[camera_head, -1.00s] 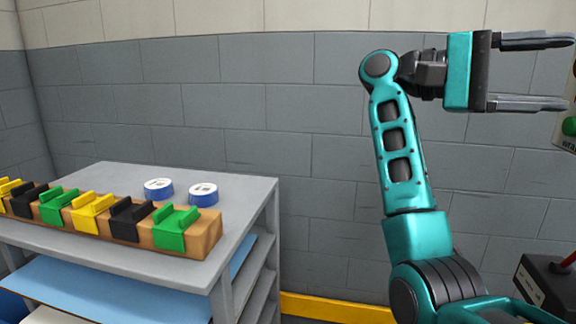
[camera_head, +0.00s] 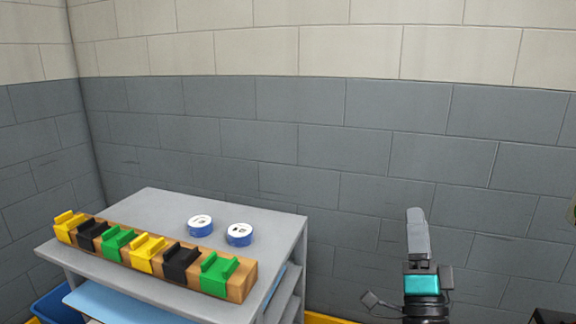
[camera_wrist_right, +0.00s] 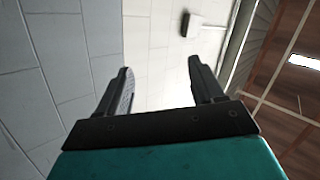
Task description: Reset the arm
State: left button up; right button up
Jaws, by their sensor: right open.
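My right gripper (camera_head: 418,235) stands at the lower right in the head view, pointing up and seen nearly edge-on in front of the grey wall. In the right wrist view my right gripper (camera_wrist_right: 160,88) shows two dark fingers spread apart with nothing between them. It faces the upper wall and the ceiling. It is well to the right of the table and touches nothing. My left gripper is not in any view.
A grey shelf table (camera_head: 165,205) at the lower left bears a wooden block (camera_head: 242,284) with yellow, black and green holders. Two blue-and-white rolls, one left (camera_head: 200,226) and one right (camera_head: 240,235), lie behind it. The wall (camera_head: 330,120) is bare.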

jog(key=s+a+f+n+g+y+p, duration=0.2)
jog(key=s+f+n+g+p, duration=0.1)
jog(key=s+f+n+g, duration=0.5)
jog(key=s+a+f+n+g+y+p, duration=0.3)
jog(key=s+f+n+g, duration=0.4)
jog(key=s+f, duration=0.6)
notch_tip(320, 180, down, 4)
jog(key=shift+s+r+n+g+p, duration=0.1)
jog(key=shift+s+n+g+p, duration=0.3)
jog(key=shift+n+p, duration=0.5)
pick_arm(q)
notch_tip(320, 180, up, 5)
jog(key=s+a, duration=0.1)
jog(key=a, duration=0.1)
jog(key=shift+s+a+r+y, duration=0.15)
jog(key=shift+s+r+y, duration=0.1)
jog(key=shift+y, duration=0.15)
pick_arm(e)
jog(key=shift+a, duration=0.1)
jog(key=shift+c, duration=0.4)
